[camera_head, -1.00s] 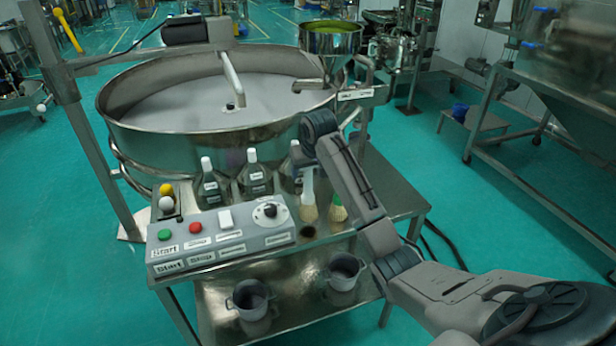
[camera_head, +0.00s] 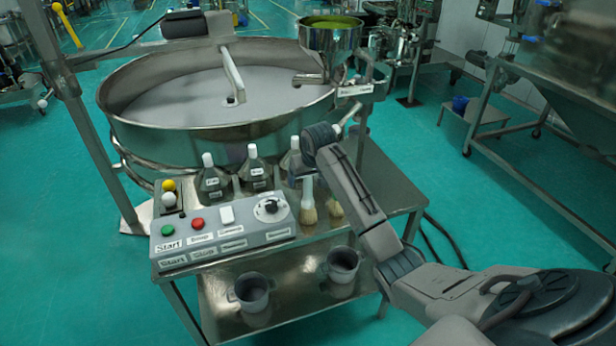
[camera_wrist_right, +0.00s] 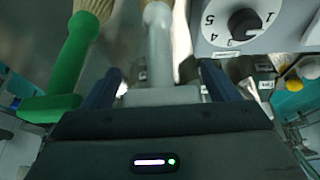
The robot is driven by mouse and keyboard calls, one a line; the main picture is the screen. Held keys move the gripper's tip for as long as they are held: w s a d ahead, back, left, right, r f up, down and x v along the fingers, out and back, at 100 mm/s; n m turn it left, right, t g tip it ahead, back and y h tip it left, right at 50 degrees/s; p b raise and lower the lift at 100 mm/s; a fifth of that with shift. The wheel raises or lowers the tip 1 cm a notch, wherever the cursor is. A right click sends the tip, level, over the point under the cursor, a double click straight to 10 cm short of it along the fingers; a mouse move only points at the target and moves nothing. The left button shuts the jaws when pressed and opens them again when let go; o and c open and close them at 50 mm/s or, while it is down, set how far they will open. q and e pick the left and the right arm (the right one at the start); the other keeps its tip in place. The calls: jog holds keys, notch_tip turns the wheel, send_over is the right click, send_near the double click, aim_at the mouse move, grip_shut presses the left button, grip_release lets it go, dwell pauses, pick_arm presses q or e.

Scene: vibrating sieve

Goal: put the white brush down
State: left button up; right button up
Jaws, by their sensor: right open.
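My left gripper is not seen.
The control box (camera_head: 225,235) with buttons and a dial is close to the brushes. Several white-capped bottles (camera_head: 255,175) stand behind it. The large sieve (camera_head: 215,125) is farther back. Two grey pots (camera_head: 343,265) sit on the lower shelf.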

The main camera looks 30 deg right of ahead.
jog(key=shift+r, duration=0.1)
jog(key=shift+r, duration=0.25)
jog(key=b+v, duration=0.3)
jog(key=v, duration=0.8)
jog(key=shift+s+r, duration=0.2)
jog(key=shift+s, duration=0.05)
jog(key=shift+a, duration=0.1)
